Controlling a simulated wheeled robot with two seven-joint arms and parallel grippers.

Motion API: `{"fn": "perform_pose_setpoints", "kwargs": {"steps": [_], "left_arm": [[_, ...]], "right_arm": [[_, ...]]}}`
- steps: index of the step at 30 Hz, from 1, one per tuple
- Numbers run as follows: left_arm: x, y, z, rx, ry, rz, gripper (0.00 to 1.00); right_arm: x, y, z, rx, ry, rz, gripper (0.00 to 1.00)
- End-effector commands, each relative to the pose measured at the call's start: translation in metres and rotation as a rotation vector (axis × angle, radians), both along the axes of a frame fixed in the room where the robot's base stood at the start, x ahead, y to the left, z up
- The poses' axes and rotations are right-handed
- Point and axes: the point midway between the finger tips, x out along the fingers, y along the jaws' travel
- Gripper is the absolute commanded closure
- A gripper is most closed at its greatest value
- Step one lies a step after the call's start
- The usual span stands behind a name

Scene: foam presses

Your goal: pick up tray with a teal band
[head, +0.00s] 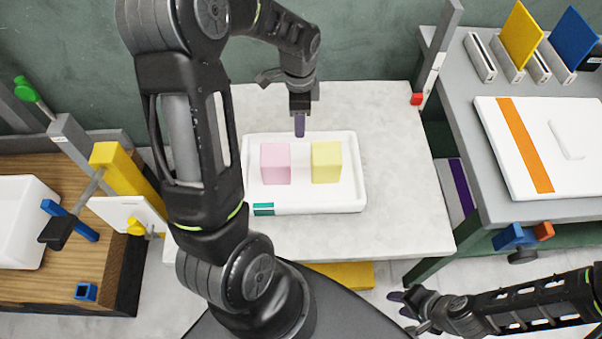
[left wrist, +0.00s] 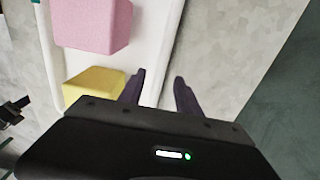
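The white tray (head: 340,198) with a teal band (head: 264,209) at its near left corner lies on the pale table. It holds a pink block (head: 276,163) and a yellow block (head: 327,162). My left gripper (head: 299,126) points down at the middle of the tray's far rim. In the left wrist view its fingers (left wrist: 159,88) are apart, with the tray rim (left wrist: 166,50) running between them; I cannot tell whether they are level with it. My right gripper (head: 408,309) is low at the bottom right, away from the tray, its fingers apart.
A grey table (head: 470,150) at right bears a white board with an orange band (head: 524,140) and slotted racks. A wooden bench (head: 60,260) at left bears a white bin (head: 22,222) and tools. The pale table (head: 405,170) is bare right of the tray.

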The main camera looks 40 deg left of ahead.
Motion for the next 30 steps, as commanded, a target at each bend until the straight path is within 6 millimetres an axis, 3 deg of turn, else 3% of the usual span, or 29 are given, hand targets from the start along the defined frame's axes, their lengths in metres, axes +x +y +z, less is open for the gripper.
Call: {"fn": "perform_pose_setpoints", "kwargs": {"steps": [8, 18, 30], "left_arm": [[0.000, 0.000, -0.004, -0.001, 0.001, 0.000, 0.60], [0.002, 0.002, -0.050, 0.000, 0.000, 0.000, 0.60], [0.002, 0.002, -0.051, 0.000, 0.000, -0.001, 0.60]], "right_arm": [[0.000, 0.000, -0.003, 0.000, -0.001, 0.000, 0.64], [0.001, 0.000, -0.039, 0.000, -0.002, -0.001, 0.64], [0.001, 0.000, -0.038, 0.000, -0.003, -0.001, 0.64]]}}
